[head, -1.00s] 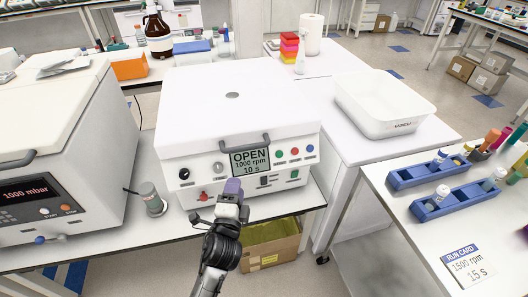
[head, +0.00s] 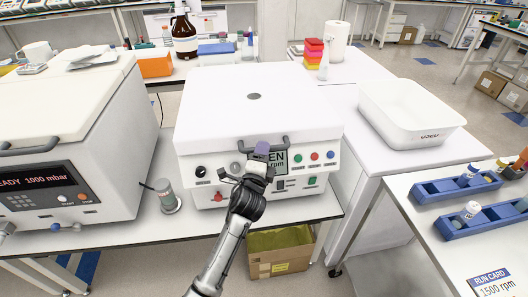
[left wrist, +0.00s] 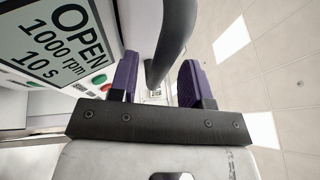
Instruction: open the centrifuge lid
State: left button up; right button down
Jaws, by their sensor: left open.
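The white centrifuge (head: 190,172) stands on the bench with its lid (head: 225,100) down. A dark grey handle (head: 281,141) is on the lid's front edge; it also shows in the left wrist view (left wrist: 172,38). My left gripper (head: 260,155) is at the handle, in front of the display. In the left wrist view, its purple fingers (left wrist: 158,75) are open, with the handle bar between them and gaps on both sides. The display (left wrist: 62,45) reads OPEN, 1000 rpm, 10 s; in the head view my gripper partly hides it. My right gripper is out of view.
A vacuum oven-like unit (head: 50,190) and a small grey canister (head: 166,197) stand left of the centrifuge. A white tub (head: 410,115) stands right. Blue tube racks (head: 455,190) are on the right bench. A cardboard box (head: 280,262) sits below.

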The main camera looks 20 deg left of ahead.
pick_arm(q)
jog(key=shift+x, duration=0.85)
grip_shut()
